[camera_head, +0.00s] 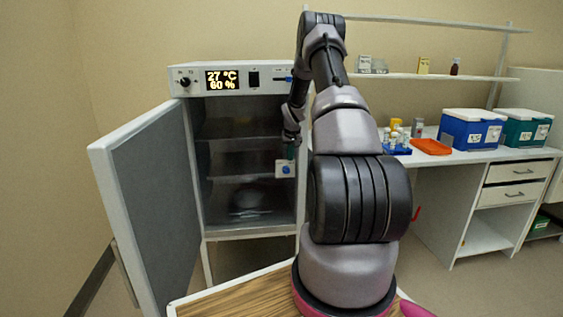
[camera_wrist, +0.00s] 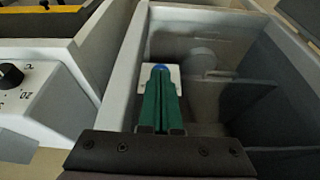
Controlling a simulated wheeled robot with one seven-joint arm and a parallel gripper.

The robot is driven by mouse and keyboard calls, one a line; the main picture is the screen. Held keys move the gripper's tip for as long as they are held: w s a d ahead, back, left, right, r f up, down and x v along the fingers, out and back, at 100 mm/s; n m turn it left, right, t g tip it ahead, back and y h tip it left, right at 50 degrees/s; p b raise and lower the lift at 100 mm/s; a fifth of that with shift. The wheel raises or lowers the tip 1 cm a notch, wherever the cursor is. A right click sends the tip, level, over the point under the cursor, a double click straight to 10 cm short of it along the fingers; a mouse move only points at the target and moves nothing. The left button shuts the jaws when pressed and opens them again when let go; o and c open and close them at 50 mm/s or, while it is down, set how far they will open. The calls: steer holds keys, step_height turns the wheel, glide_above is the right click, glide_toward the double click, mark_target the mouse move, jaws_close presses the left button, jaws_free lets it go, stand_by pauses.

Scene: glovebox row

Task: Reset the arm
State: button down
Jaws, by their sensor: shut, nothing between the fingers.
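My arm rises in front of the incubator (camera_head: 235,75) in the head view and bends down at its opening. My gripper (camera_head: 290,155) points down there, partly hidden by my own arm. In the wrist view its green fingers (camera_wrist: 160,78) are together with nothing between them. Just beyond the fingertips is a small white box with a blue round part (camera_wrist: 160,68). The same box (camera_head: 285,169) shows at the right side of the incubator opening in the head view. I cannot tell whether the fingertips touch it.
The incubator door (camera_head: 150,200) stands wide open to the left. Shelves (camera_head: 240,162) cross the chamber. A wooden-topped surface (camera_head: 235,300) is in front. On the bench at right are a blue tube rack (camera_head: 397,148), an orange tray (camera_head: 431,147), a blue cooler (camera_head: 470,132) and a green cooler (camera_head: 525,132).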

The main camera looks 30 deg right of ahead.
steer(key=s+a+r+t, duration=0.1)
steer(key=s+a+r, duration=0.45)
steer(key=r, duration=0.45)
steer(key=s+a+r, duration=0.4)
steer(key=a+r, duration=0.2)
steer(key=r, duration=0.4)
steer(key=s+a+r+t, duration=0.1)
steer(key=s+a+r, duration=0.45)
steer(key=r, duration=0.45)
steer(key=s+a+r+y, duration=0.1)
steer(key=s+a+r, duration=0.1)
steer(key=s+a, duration=0.3)
steer(key=s+a+r+t+y, duration=0.1)
steer(key=s+a, duration=0.4)
steer(key=s, duration=0.9)
steer(key=s+a+r+y, duration=0.1)
steer(key=s+a+r, duration=0.2)
steer(key=s, duration=0.6)
steer(key=shift+s+a+r+y, duration=0.2)
steer(key=shift+a+r+y, duration=0.1)
steer(key=shift+a, duration=0.6)
